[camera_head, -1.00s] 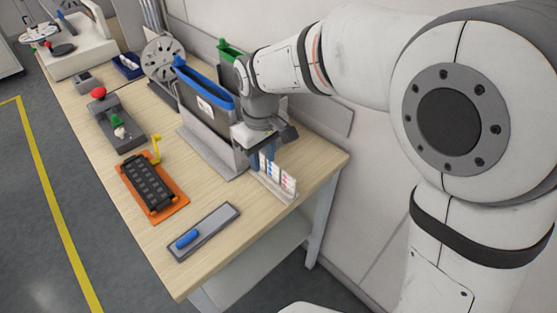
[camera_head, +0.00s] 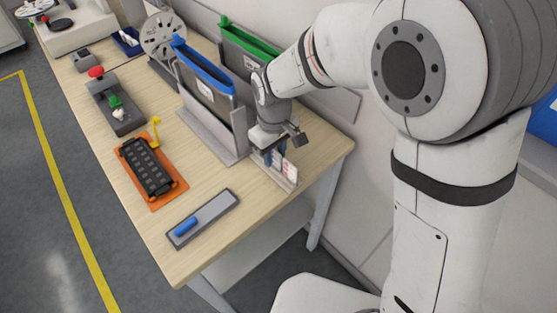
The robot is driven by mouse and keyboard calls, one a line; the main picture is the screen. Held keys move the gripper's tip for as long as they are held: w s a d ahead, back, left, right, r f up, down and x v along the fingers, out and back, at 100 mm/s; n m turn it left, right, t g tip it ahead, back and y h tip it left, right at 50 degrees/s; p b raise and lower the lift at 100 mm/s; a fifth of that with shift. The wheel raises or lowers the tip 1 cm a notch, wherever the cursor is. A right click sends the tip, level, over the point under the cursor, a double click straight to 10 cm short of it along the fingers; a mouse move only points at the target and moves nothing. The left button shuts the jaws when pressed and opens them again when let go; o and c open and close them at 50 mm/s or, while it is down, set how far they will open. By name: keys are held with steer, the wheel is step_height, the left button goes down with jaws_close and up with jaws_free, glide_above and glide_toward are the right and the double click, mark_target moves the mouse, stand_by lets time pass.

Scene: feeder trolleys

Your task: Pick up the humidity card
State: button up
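White humidity cards with small coloured marks (camera_head: 290,170) stand upright in a low clear-looking holder (camera_head: 286,183) near the right edge of the wooden table. My gripper (camera_head: 274,157) points down at the holder's left part, its dark blue fingers right at the cards. The fingers hide part of the cards behind them. From this view I cannot tell whether the fingers are open, or closed on a card.
Two grey bins with a blue rim (camera_head: 203,66) and a green rim (camera_head: 249,36) stand just left and behind my gripper. A grey tray with a blue item (camera_head: 213,212) and an orange fixture (camera_head: 166,188) lie in front. The table's right edge is close.

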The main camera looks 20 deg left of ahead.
steer(key=shift+c, duration=0.4)
jaws_close()
step_height(320, 180, up, 10)
stand_by(0.5)
